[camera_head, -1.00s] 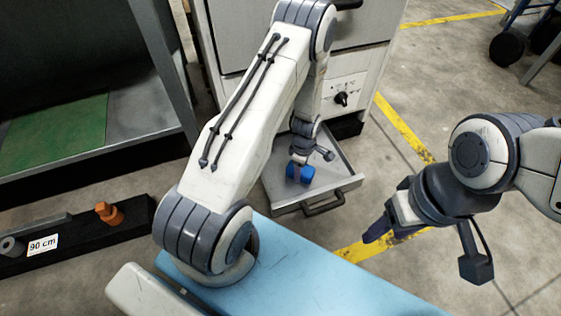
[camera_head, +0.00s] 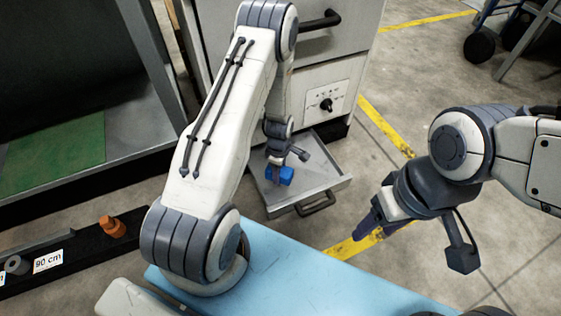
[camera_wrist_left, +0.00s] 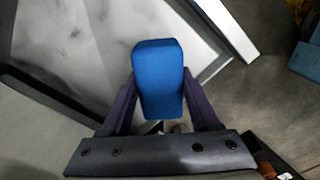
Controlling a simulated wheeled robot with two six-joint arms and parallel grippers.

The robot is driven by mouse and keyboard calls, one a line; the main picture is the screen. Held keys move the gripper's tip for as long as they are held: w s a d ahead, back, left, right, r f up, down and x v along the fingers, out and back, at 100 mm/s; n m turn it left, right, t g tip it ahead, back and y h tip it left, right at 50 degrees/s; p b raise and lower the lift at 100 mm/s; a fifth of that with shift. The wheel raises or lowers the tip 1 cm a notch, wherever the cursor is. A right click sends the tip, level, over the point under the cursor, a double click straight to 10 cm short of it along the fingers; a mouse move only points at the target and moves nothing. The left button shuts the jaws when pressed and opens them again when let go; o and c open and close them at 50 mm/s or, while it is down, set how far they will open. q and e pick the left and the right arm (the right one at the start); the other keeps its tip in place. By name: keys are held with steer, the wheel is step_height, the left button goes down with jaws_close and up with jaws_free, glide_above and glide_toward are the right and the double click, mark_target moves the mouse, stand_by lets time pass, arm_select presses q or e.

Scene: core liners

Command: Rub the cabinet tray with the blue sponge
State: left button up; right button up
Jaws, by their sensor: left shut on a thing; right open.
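The cabinet tray (camera_head: 318,184) is an open, shallow grey drawer at the bottom of the cabinet, pulled out, with a dark handle on its front. My left gripper (camera_head: 276,176) reaches down over the tray, shut on the blue sponge (camera_head: 287,174). In the left wrist view the sponge (camera_wrist_left: 158,80) sits between the two dark fingers, with the tray's pale, smudged floor (camera_wrist_left: 75,40) behind it. Whether the sponge touches the tray floor I cannot tell. My right gripper (camera_head: 382,222) is open and empty, in the air right of the tray.
The cabinet front (camera_head: 340,75) with a dark knob rises behind the tray. A grey bench frame with a green mat (camera_head: 55,150) stands at left. An orange part (camera_head: 112,227) lies on a dark rail below it. Open floor with yellow lines lies to the right.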

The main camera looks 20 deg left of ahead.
arm_select(q)
steer(key=shift+r+p, duration=1.25)
steer(key=shift+r, duration=0.45)
